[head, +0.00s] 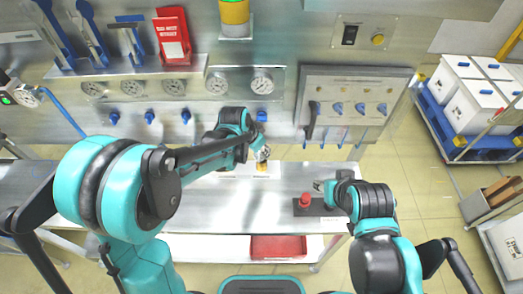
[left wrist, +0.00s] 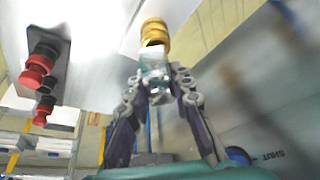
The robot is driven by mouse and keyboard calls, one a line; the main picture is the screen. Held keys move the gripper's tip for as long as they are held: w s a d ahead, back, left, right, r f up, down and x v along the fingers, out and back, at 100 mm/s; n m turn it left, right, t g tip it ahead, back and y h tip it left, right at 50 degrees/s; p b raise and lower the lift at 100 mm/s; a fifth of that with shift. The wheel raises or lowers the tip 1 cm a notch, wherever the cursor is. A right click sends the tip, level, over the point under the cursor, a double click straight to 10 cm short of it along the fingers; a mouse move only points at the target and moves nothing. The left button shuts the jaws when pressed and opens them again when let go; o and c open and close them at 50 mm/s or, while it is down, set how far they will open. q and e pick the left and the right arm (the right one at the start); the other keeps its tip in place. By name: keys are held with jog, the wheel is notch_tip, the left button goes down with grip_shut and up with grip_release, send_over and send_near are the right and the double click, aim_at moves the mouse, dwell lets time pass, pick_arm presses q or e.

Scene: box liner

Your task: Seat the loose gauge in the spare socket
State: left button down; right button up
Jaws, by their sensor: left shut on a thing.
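My left gripper (head: 264,153) is low over the bench, in front of the back panel. In the left wrist view its fingers (left wrist: 156,82) are shut on a small silvery-white piece (left wrist: 154,68). A ringed brass-yellow part (left wrist: 154,33) shows just beyond the fingertips; I cannot tell whether it is joined to the held piece. A yellow part also shows below the gripper in the head view (head: 262,167). I cannot make out a gauge dial in the grip or clearly identify the spare socket. My right gripper (head: 322,187) is beside the red knob; its fingers are too small to read.
Several round gauges (head: 174,86) line the back panel, with blue valve handles (head: 186,117) below. A red knob (head: 305,198) stands on a dark base (head: 300,210) at the bench's right. A red tray (head: 278,247) sits below the front edge. The bench (head: 205,215) is clear at centre.

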pick_arm(q)
jog(key=shift+s+f, duration=0.2)
jog(key=c, duration=1.6)
grip_release()
jog(key=o, duration=0.3)
jog(key=shift+w+f, duration=0.1)
jog(key=shift+w, duration=0.1)
jog(key=shift+o, duration=0.2)
jog(key=shift+r, duration=0.25)
jog(key=v, duration=1.1)
jog(key=shift+r, duration=0.35)
jog(key=shift+a, duration=0.1)
